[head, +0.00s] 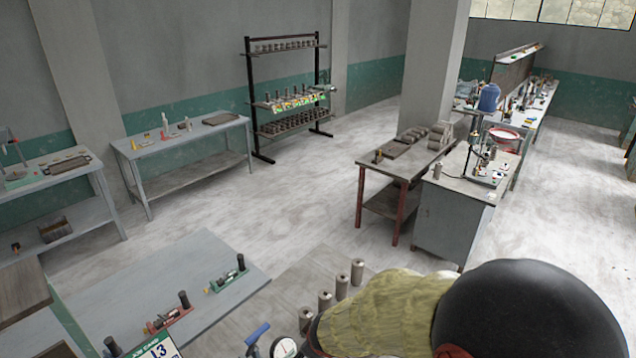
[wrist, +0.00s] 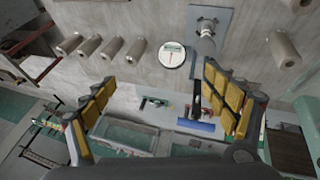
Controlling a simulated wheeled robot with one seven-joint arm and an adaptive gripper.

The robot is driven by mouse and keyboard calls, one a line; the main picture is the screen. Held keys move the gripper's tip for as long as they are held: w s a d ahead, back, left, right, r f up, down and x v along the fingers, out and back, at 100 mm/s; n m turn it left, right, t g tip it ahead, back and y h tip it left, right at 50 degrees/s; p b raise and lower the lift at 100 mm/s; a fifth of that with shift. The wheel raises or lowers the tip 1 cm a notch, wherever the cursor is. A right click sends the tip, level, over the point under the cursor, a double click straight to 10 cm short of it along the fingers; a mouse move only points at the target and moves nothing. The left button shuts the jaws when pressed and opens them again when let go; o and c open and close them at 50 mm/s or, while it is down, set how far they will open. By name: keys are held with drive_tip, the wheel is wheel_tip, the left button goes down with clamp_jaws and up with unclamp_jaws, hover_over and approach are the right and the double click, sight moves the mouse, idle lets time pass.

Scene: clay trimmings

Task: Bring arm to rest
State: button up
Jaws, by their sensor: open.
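My gripper (wrist: 158,74) is open in the wrist view, its two fingers with yellow pads spread wide apart. Nothing is between the pads. Beyond the fingers are a round white dial gauge (wrist: 172,54) and a blue-handled tool (wrist: 196,125). In the head view a large black rounded shape and a yellow padded part, seemingly of my arm, fill the bottom right. They hide part of the near bench, and the fingertips cannot be made out there.
Several grey cylinders (head: 357,271) stand close by the arm, near the dial gauge (head: 285,347) and blue handle (head: 257,333). A grey table (head: 215,255) holds small fixtures. A cabinet (head: 450,215) stands beyond. Open floor (head: 270,200) lies in the middle.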

drive_tip(key=s+d+m+g+h+b, duration=0.2)
drive_tip(key=s+d+m+h+b, duration=0.15)
drive_tip(key=s+d+b, duration=0.65)
drive_tip(key=s+d+f+m+t+y+b, duration=0.1)
drive_tip(key=s+d+f+m+b, duration=0.1)
drive_tip(key=s+d+b, duration=0.3)
drive_tip(key=s+d+f+m+t+y+b, duration=0.1)
drive_tip(key=s+d+m+b, duration=0.4)
drive_tip(key=b, duration=0.8)
drive_tip(key=shift+s+d+f+b, duration=0.25)
drive_tip(key=shift+s+f+b, duration=0.15)
drive_tip(key=shift+s+f, duration=0.35)
